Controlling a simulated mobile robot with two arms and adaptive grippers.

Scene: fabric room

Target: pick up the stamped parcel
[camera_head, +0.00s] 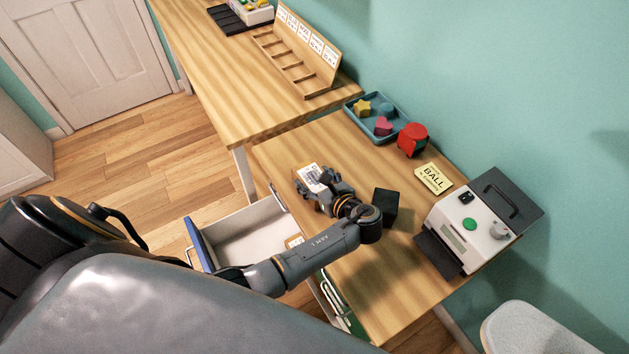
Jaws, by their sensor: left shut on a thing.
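The parcel (312,176) is a small tan box with a white label on top, on or just above the wooden table. My left gripper (318,193) is shut on it from the near side, and the fingers hide part of the box. I cannot tell whether the parcel touches the table. The stamp on it is too small to make out. My right gripper is not in view.
A black block (384,206) stands beside my left wrist. A white machine (468,230), a yellow "BALL" card (434,178), a red object (412,139) and a blue tray (355,119) with shapes line the wall side. An open drawer (240,232) juts out at the front.

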